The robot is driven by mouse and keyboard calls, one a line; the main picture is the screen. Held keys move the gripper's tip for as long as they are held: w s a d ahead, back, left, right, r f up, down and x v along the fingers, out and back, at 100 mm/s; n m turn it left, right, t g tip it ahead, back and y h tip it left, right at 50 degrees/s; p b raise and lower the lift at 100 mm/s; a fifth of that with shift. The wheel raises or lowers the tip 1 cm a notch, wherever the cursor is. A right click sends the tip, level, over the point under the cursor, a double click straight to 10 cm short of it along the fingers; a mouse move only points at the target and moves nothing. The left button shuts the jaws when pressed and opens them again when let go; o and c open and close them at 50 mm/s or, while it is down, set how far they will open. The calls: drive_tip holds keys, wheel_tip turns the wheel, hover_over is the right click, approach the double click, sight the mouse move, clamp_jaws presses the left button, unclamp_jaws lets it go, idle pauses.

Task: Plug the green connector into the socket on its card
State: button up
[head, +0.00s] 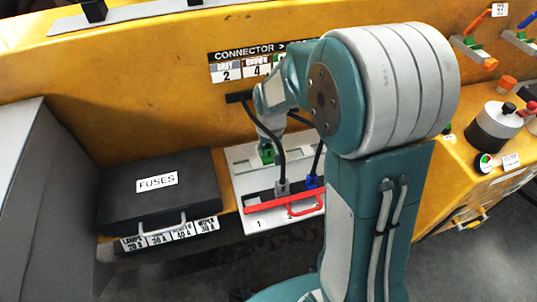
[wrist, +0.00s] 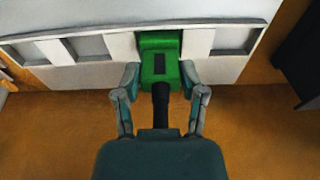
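My gripper (wrist: 160,77) has its fingers closed on both sides of the green connector (wrist: 160,68), whose black cable runs back toward the palm. The connector's front meets a darker green area (wrist: 160,37) in the white socket panel (wrist: 120,46); I cannot tell how deep it sits. In the head view the green connector (head: 267,154) shows at the panel (head: 241,167) below my gripper (head: 266,143), partly hidden by my arm. A wall card (head: 242,70) headed "CONNECTOR >" shows 2 and 4; my arm hides the rest.
A grey connector (head: 282,187) and a blue connector (head: 312,180) stand by a red bar (head: 270,203) on the panel's front. A black "FUSES" case (head: 160,200) stands left. Levers (head: 470,45) and a grey cylinder (head: 495,128) are at right.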

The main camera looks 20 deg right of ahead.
clamp_jaws()
